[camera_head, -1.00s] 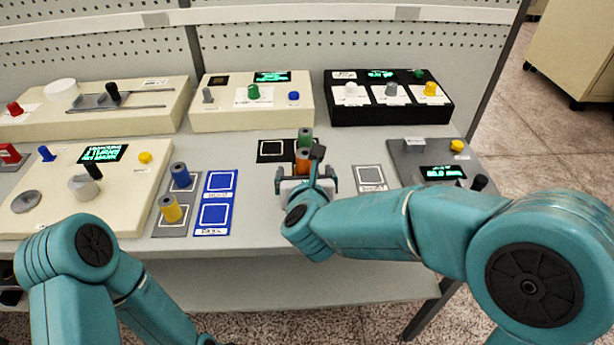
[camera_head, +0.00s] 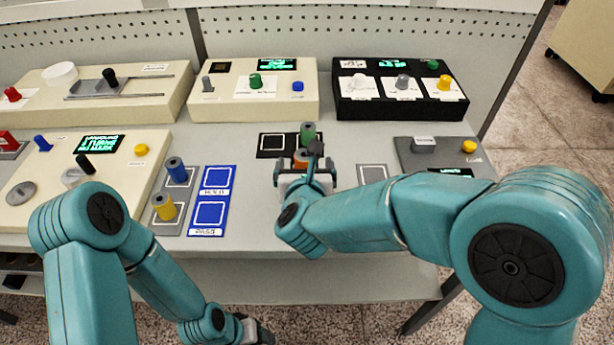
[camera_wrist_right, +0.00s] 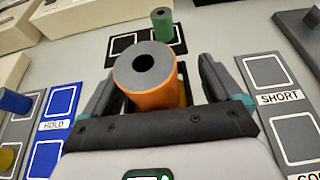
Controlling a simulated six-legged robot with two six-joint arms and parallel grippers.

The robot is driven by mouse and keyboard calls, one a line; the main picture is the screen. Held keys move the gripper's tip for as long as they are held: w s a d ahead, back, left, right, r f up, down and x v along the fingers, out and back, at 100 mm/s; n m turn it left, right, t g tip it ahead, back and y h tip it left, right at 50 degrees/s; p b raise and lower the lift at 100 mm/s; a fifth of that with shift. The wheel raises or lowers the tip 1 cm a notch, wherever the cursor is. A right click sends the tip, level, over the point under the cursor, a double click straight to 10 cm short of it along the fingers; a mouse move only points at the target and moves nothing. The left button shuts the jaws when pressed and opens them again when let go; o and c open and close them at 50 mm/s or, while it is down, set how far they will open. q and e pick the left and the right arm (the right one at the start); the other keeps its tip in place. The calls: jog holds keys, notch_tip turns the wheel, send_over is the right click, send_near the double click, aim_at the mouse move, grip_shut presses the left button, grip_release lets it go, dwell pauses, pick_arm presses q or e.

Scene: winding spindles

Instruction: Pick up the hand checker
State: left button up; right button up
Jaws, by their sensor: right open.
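I cannot make out which thing is the hand checker. My right gripper (camera_wrist_right: 158,90) is open, with its fingers on either side of an upright orange spool (camera_wrist_right: 143,74) with a grey, holed top. A bit of yellow shows behind that spool. In the head view my right gripper (camera_head: 305,176) hides most of the orange spool (camera_head: 301,157). A green spool (camera_head: 308,134) stands just behind it on a black marked pad (camera_head: 272,145). My left gripper (camera_head: 262,334) is low at the bottom edge, in front of the bench, with its fingers unclear.
A blue spool (camera_head: 176,169) and a yellow spool (camera_head: 164,206) stand on a grey pad beside a blue pad (camera_head: 211,233). Cream consoles (camera_head: 210,113), a black console (camera_head: 396,107) and a grey console (camera_head: 447,146) surround this area. Bare bench lies between the pads.

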jog(key=shift+c, duration=0.5)
jog(key=shift+s, duration=0.1)
jog(key=c, duration=1.1)
notch_tip(320, 180, up, 20)
jog(key=p, duration=0.3)
jog(key=shift+p, duration=0.4)
notch_tip(320, 180, down, 19)
jog(key=b, duration=1.8)
jog(key=shift+r+b, duration=0.1)
jog(key=shift+b, duration=0.2)
jog(key=shift+f+b, duration=0.6)
